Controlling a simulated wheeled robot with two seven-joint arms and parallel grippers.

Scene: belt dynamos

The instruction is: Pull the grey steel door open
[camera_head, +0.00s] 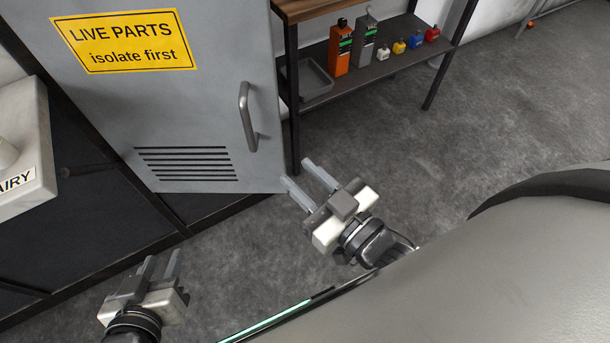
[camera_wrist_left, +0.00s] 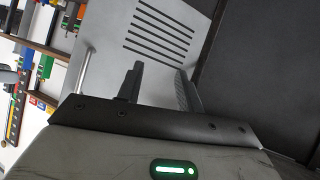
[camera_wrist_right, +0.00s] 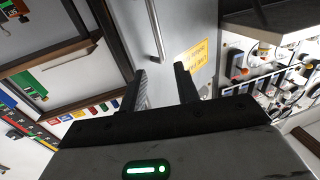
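The grey steel door (camera_head: 215,100) fills the upper left of the head view, with a yellow "LIVE PARTS isolate first" sign (camera_head: 125,41) and dark vent slots below. It looks shut. Its metal bar handle (camera_head: 247,117) is near its right edge; it also shows in the left wrist view (camera_wrist_left: 86,70) and the right wrist view (camera_wrist_right: 157,30). My right gripper (camera_head: 305,177) is open and empty, below and right of the handle, apart from it. My left gripper (camera_head: 161,265) is open and empty, low and left, below the door's bottom edge.
A shelf unit (camera_head: 325,52) stands right of the door, holding a grey tray (camera_head: 306,78), an orange bottle (camera_head: 339,48), a grey bottle (camera_head: 364,41) and several small coloured bottles. A pale box (camera_head: 22,150) is at the left edge. Grey floor (camera_head: 420,150) is clear at right.

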